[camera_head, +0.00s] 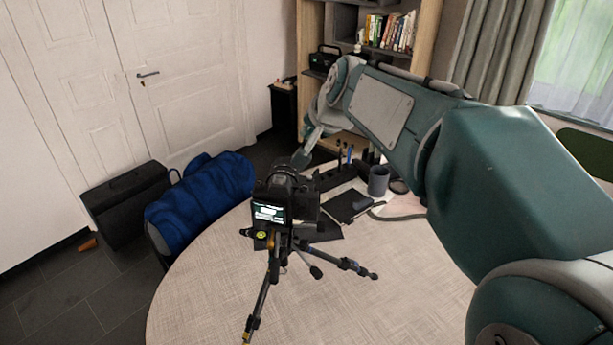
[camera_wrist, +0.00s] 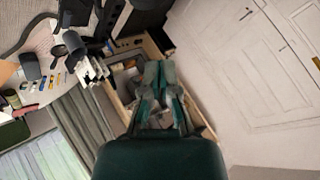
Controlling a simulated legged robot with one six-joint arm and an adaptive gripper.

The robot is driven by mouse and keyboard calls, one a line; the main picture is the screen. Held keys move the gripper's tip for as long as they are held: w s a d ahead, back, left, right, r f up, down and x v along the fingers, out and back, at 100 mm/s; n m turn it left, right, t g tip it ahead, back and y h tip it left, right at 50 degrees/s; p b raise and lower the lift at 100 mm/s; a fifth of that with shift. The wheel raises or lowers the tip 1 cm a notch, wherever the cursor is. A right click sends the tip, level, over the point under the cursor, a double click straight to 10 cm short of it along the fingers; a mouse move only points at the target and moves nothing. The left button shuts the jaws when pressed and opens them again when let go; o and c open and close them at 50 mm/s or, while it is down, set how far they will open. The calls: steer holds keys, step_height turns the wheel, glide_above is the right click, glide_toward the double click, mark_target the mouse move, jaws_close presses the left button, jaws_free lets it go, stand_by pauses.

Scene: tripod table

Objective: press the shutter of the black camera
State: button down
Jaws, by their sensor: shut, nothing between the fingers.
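The black camera (camera_head: 273,202) stands on a tripod (camera_head: 274,262) on the round table, with its lit rear screen facing me in the head view. My gripper (camera_head: 301,159) is shut and empty. Its tip points down, just above and slightly right of the camera's top in the picture. I cannot tell whether it touches the camera, and the shutter button is too small to make out. In the wrist view my closed fingers (camera_wrist: 160,68) show in the middle. Dark shapes are cut off at the top edge there, and I cannot tell which is the camera.
The pale round table (camera_head: 215,285) has free room in front. A grey mug (camera_head: 378,181), a black notebook (camera_head: 345,205) and a pen holder stand behind and right of the tripod. A blue jacket (camera_head: 203,195) hangs at the left. A wooden shelf (camera_head: 428,40) stands behind.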

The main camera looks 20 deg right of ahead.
mark_target(309, 178)
steer(key=f, duration=0.1)
steer(key=d+f, duration=0.1)
steer(key=f, duration=0.1)
steer(key=shift+d+f, duration=0.2)
steer(key=shift+f, duration=0.05)
steer(key=f, duration=0.1)
steer(key=a+f, duration=0.2)
steer(key=shift+f, duration=0.3)
steer(key=shift+d+f, duration=0.15)
steer(key=shift+f, duration=0.05)
steer(key=shift+d+f, duration=0.1)
steer(key=shift+d, duration=0.45)
steer(key=shift+a, duration=0.45)
steer(key=shift+d, duration=0.3)
steer(key=shift+a, duration=0.15)
